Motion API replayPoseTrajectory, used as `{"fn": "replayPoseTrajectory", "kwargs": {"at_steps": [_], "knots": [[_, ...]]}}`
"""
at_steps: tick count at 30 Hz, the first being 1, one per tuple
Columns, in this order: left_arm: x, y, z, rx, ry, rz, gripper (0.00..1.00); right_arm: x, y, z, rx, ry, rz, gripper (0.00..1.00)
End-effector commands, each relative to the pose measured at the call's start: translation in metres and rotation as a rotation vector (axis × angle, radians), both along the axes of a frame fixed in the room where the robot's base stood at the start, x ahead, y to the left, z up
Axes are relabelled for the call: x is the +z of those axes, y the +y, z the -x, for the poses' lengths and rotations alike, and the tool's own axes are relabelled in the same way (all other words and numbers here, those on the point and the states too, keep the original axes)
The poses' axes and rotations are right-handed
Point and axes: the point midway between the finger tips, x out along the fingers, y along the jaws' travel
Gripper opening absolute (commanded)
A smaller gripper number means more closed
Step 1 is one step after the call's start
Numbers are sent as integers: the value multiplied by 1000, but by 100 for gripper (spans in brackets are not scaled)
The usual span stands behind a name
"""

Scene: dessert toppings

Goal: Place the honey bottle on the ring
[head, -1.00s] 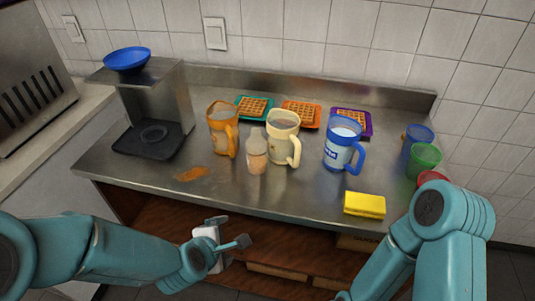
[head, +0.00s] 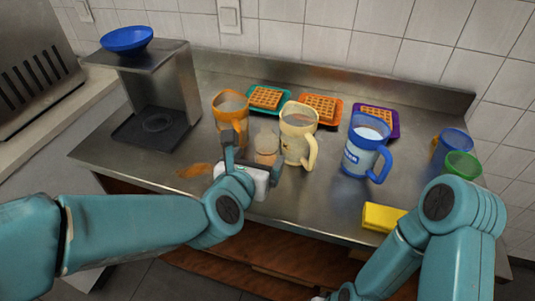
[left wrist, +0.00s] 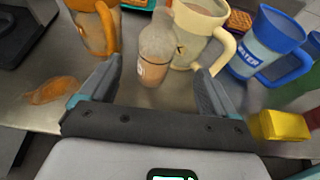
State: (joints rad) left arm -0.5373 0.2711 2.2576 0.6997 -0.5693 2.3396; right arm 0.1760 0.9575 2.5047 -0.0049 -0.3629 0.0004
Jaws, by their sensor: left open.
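The honey bottle (head: 266,143) is a small clear bottle with pale brown contents and a rounded translucent top. It stands upright near the counter's front, before the cream pitcher. My left gripper (head: 253,151) is open, with its fingers on either side of the bottle. In the left wrist view the bottle (left wrist: 155,55) stands between the open fingers (left wrist: 157,67), with gaps on both sides. A dark ring (head: 157,122) lies on the black base of the metal stand at the left, and is empty.
The orange pitcher (head: 231,107) and cream pitcher (head: 297,142) stand close to the bottle. A blue water pitcher (head: 362,155), a yellow sponge (head: 382,217) and cups are at the right. Waffles on plates line the back. An orange-brown spill (head: 194,170) lies near the front left.

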Motion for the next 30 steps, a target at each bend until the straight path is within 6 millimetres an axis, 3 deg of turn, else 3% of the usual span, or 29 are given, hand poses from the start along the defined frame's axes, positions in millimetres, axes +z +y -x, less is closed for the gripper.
{"fn": "replayPoseTrajectory", "kwargs": {"at_steps": [18,26,30], "knots": [[-29,-18,-71,1,1,-2,90,15,0,0,0,0,0,43],[-31,-19,-73,1,0,-1,90,14,0,0,0,0,0,43],[-31,-18,-73,1,0,-1,44,14,0,0,0,0,0,43]]}}
